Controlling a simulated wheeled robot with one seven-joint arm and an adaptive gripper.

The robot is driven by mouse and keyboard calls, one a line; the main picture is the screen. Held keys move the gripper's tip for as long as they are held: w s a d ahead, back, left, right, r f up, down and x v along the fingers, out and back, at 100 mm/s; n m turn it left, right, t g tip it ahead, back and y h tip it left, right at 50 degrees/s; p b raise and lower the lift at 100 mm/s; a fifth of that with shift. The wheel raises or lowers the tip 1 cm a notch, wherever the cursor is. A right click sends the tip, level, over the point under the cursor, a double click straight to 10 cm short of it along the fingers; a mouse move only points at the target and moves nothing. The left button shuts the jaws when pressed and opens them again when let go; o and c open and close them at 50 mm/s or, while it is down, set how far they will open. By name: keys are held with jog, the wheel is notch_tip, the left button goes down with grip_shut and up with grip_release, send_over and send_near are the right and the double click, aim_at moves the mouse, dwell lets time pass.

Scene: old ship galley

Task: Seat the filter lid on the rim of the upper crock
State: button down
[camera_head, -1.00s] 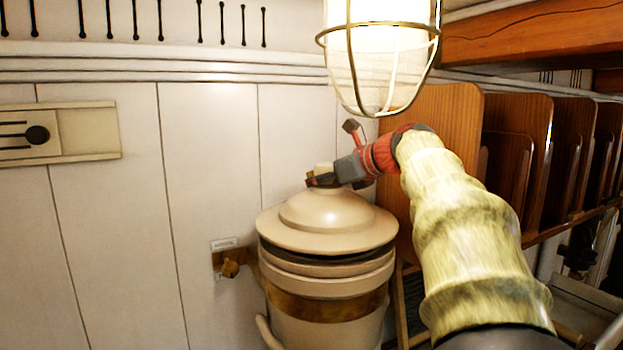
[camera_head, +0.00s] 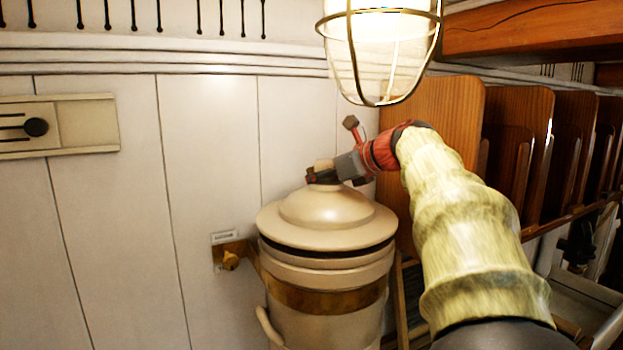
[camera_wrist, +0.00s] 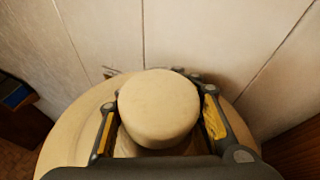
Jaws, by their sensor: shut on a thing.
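The cream filter lid (camera_head: 322,232), with its domed top and round knob, is over the upper crock (camera_head: 340,275) in the head view. It looks nearly level. A thin dark gap shows between the lid's underside and the crock's rim at the front; the back of the rim is hidden. My gripper (camera_head: 322,176) is shut on the lid's knob from above and the right. In the wrist view the knob (camera_wrist: 158,105) sits between the two fingers of my gripper (camera_wrist: 160,128), with the lid's brim (camera_wrist: 75,140) spread out below.
A caged lamp (camera_head: 385,50) hangs above my arm. A brass wall bracket (camera_head: 231,256) is left of the crock, against the white panelled wall (camera_head: 160,200). Wooden racks (camera_head: 515,150) stand close on the right. A brass band (camera_head: 325,297) circles the crock.

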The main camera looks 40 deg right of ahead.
jog(key=shift+f+b, duration=0.45)
jog(key=shift+f, duration=0.5)
dwell(0.6)
jog(key=c, duration=1.4)
grip_release()
jog(key=shift+f, duration=0.1)
jog(key=shift+o, duration=1.3)
jog(key=shift+d, duration=0.1)
jog(key=shift+o, duration=0.7)
jog(key=shift+s+r, duration=0.2)
jog(key=shift+s, duration=0.2)
jog(key=v, duration=1.1)
jog(key=shift+s+r, duration=0.1)
